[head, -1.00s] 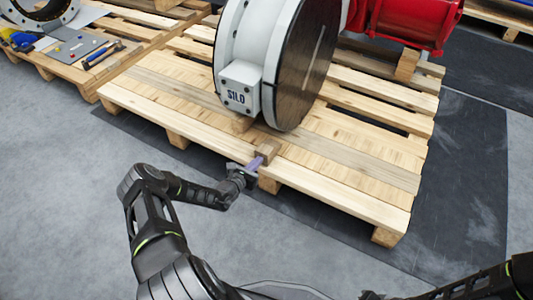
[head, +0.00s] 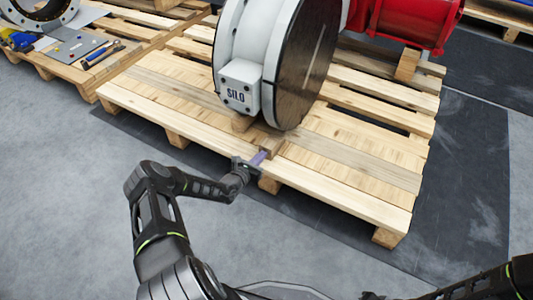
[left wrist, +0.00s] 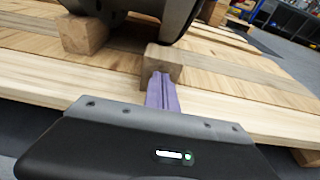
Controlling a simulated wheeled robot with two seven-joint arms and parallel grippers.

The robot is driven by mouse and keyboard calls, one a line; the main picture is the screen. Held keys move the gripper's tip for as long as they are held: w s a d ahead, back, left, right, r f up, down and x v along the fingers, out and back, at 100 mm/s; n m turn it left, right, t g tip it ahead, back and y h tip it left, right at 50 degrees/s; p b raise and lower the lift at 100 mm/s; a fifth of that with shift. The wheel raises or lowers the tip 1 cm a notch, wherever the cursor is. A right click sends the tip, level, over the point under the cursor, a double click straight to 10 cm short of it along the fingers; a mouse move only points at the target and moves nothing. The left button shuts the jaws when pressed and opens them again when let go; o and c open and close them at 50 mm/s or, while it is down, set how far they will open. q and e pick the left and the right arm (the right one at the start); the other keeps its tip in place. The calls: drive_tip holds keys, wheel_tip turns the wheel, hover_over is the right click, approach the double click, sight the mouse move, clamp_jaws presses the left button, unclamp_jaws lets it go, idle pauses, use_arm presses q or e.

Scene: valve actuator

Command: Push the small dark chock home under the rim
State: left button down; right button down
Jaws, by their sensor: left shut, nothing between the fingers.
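The small dark wooden chock (head: 271,146) sits on the pallet's top boards at the near foot of the big round valve body (head: 243,38). It also shows in the left wrist view (left wrist: 164,60), with its far end close to the rim (left wrist: 178,22). I cannot tell whether it touches the rim. My left gripper (head: 259,157) is shut and empty, its purple fingers pointing at the chock's near face. In the left wrist view the fingertips (left wrist: 160,75) meet that face or are almost on it. My right gripper is not seen.
The pallet (head: 340,199) has open boards to the right. A red actuator (head: 415,25) is behind. A second pallet at left holds a plate (head: 71,50) and tools.

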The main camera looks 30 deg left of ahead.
sight(265, 149)
use_arm(q)
drive_tip(key=shift+w+r+b+x, duration=0.1)
drive_tip(key=shift+r+b+x, duration=0.2)
drive_tip(key=shift+b+x, duration=0.65)
drive_tip(key=shift+w+r+b+x, duration=0.1)
drive_tip(key=shift+r+b+x, duration=0.3)
drive_tip(key=shift+x, duration=1)
drive_tip(key=shift+r+b+x, duration=0.15)
drive_tip(key=shift+b+x, duration=0.65)
drive_tip(key=shift+x, duration=0.4)
drive_tip(key=p+v, duration=0.2)
drive_tip(key=shift+s+p, duration=0.15)
drive_tip(key=shift+p, duration=0.2)
drive_tip(key=f+p+v, duration=0.1)
drive_tip(key=p+v, duration=0.4)
drive_tip(key=v, duration=0.2)
drive_tip(key=shift+s+f, duration=0.55)
drive_tip(key=shift+f, duration=0.05)
drive_tip(key=shift+d, duration=0.1)
